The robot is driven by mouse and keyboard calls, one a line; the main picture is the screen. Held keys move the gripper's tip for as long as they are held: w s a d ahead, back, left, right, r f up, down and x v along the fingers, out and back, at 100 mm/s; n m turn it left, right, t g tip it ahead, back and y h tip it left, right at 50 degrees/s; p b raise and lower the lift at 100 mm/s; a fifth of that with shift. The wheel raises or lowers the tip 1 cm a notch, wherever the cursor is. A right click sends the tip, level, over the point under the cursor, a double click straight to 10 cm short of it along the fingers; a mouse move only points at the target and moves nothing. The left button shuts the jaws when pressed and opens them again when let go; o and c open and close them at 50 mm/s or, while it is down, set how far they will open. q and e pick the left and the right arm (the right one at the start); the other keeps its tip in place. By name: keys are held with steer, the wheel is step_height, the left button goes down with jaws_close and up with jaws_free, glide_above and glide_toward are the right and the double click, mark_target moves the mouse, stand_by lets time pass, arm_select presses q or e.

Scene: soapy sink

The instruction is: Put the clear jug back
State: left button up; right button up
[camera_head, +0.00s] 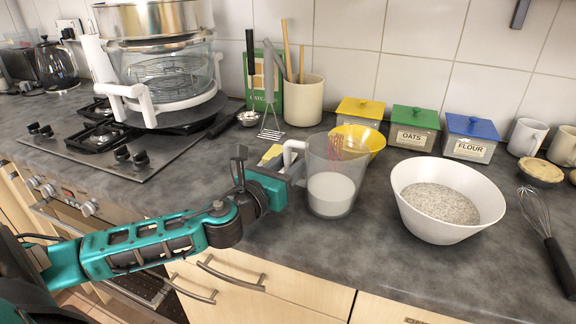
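The clear jug (343,161) stands upright on the grey worktop, with white liquid in its lower part and red markings on its side. Its white handle (291,148) points left. My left gripper (291,173) is at the jug's left side, by the lower end of the handle. Its fingers are small and partly hidden by the wrist, so I cannot tell whether they grip the handle. My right gripper is out of view.
A white bowl of grainy mix (434,220) stands right of the jug, with a whisk (545,232) beyond it. A yellow bowl (372,137) sits close behind the jug. The hob (110,141) is at the left. Worktop is free between jug and white bowl.

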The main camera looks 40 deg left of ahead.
arm_select(q)
steer(key=shift+o, duration=0.4)
steer(key=shift+r, duration=0.2)
steer(key=s, duration=1)
steer(key=shift+s+d+f, duration=0.1)
steer(key=shift+d+f, duration=0.05)
steer(key=shift+d, duration=0.05)
steer(key=shift+s, duration=0.9)
